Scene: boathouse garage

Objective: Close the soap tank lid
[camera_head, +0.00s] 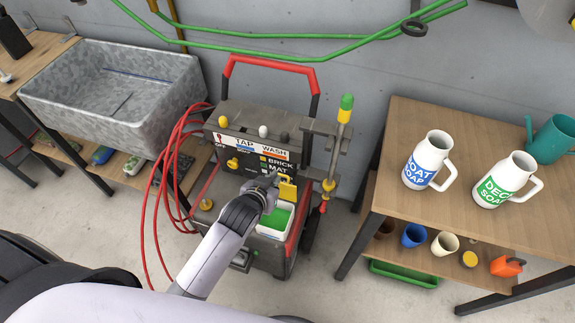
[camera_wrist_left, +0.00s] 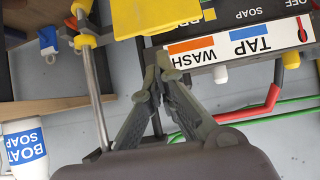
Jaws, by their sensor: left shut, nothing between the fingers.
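The soap tank (camera_head: 276,220) is a white box with green inside, low on the front of the pressure washer. Its yellow lid (camera_head: 287,189) stands raised at the back of the tank, so the tank is open. A yellow panel (camera_wrist_left: 157,14), which looks like the lid, shows at the top of the left wrist view. My left gripper (camera_head: 272,183) is shut and empty, beside the lid on its left in the head view. Its closed fingertips (camera_wrist_left: 155,65) show just below the yellow panel; I cannot tell whether they touch it. My right gripper is not in view.
The washer's label panel (camera_head: 250,146) and knobs are close behind the gripper. A spray lance (camera_head: 337,140) stands at its right, red hoses (camera_head: 160,185) hang at its left. A wooden table (camera_head: 440,215) with a boat soap jug (camera_head: 430,160) and deck soap jug (camera_head: 506,180) is at right.

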